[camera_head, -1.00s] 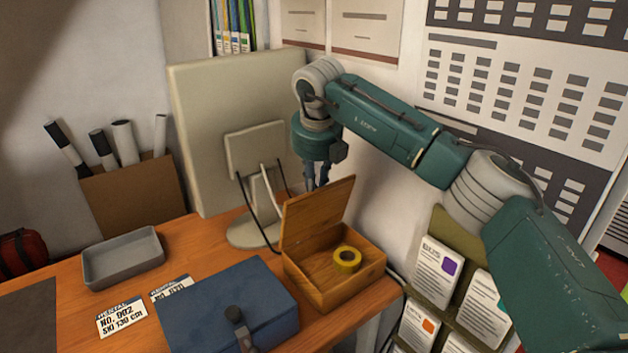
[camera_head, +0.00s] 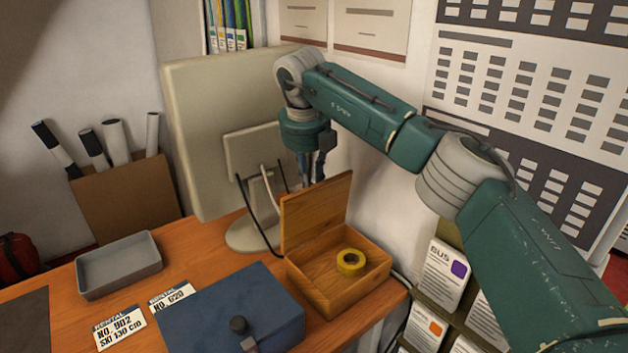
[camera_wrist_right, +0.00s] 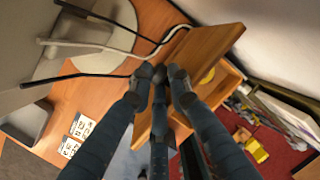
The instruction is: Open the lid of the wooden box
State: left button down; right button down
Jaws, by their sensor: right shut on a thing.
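The wooden box (camera_head: 352,291) stands on the desk in the head view, its inside exposed. Its lid (camera_head: 316,212) stands up steeply along the box's back-left side. My right gripper (camera_head: 314,184) is behind the lid's upper edge, its fingertips partly hidden there. In the right wrist view, the gripper (camera_wrist_right: 166,76) is shut on the lid (camera_wrist_right: 204,44), with its fingers close together at the lid's edge. A yellow tape roll (camera_head: 350,261) sits inside the box. My left gripper is not in view.
A monitor (camera_head: 200,115) stands close behind and left of the box, with cables near the gripper. A grey tray (camera_head: 119,266) and label cards (camera_head: 119,327) are at left. The wall is close behind.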

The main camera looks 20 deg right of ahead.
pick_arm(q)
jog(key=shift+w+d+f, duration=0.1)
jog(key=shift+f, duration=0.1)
pick_arm(e)
jog(key=shift+w+a+f+t+y, duration=0.15)
jog(key=shift+w+a+f+t, duration=0.1)
jog(key=shift+w+a+f, duration=0.3)
jog(key=shift+w+a+f+t+y, duration=0.15)
jog(key=shift+w+a+f+t, duration=0.15)
jog(key=shift+w+a, duration=0.3)
jog(key=c, duration=1.5)
grip_release()
jog(key=shift+d, duration=0.2)
jog(key=w+f, duration=0.2)
jog(key=w, duration=0.3)
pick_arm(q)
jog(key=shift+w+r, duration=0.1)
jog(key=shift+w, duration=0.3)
pick_arm(e)
jog(key=shift+g, duration=0.25)
jog(key=shift+s+a+v, duration=0.1)
jog(key=shift+v, duration=1.9)
jog(key=shift+s+a+v, duration=0.1)
jog(key=shift+a+v, duration=0.05)
jog(key=shift+v, duration=1.8)
jog(key=shift+s+a+v, duration=0.1)
jog(key=shift+v, duration=1.9)
